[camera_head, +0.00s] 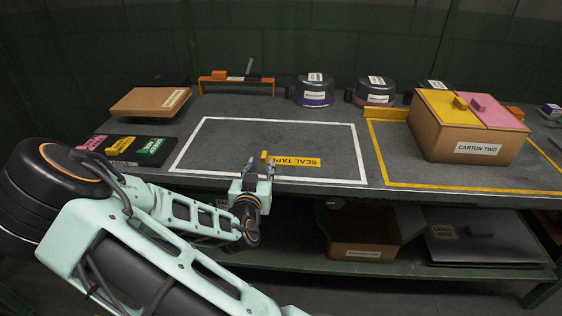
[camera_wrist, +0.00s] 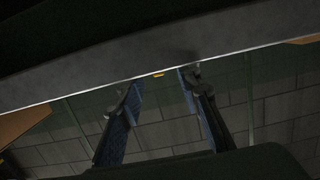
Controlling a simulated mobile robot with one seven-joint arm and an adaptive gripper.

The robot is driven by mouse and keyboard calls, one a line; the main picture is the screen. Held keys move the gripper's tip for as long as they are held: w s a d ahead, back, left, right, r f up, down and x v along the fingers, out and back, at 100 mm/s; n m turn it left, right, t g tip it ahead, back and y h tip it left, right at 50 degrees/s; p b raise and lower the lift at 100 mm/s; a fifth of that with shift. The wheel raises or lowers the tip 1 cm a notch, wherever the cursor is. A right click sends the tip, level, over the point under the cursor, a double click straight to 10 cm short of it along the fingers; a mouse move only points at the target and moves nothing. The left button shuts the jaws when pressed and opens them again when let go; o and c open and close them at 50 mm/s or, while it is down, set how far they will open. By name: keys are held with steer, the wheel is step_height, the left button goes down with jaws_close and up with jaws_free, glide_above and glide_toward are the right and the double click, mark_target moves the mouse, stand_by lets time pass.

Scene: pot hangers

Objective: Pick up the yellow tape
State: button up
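A yellow strip with dark "SEAL TAPE" lettering (camera_head: 296,161) lies on the grey bench inside the white outline, near the front edge; its lettering is upside down in the head view. My gripper (camera_head: 259,161) is at the strip's left end, with a small yellow bit by its fingertips. In the wrist view, the two blue-grey fingers of my gripper (camera_wrist: 161,79) are apart, with nothing seen clamped between them. A small yellow spot (camera_wrist: 159,74) shows at the bench edge between the fingertips. Whether a finger touches the tape, I cannot tell.
A carton marked "CARTON TWO" (camera_head: 465,134) stands right in a yellow outline. Pink, yellow and green labels lie on a dark board (camera_head: 125,149) at left. A flat brown box (camera_head: 150,102), an orange rack (camera_head: 236,80) and dark round containers (camera_head: 315,89) stand behind. A shelf runs below.

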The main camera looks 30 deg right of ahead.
mark_target(263, 157)
steer(key=x, duration=0.5)
steer(key=shift+w+d+r+b, duration=0.25)
steer(key=shift+w+d+b, duration=0.05)
steer(key=shift+d, duration=0.05)
jaws_close()
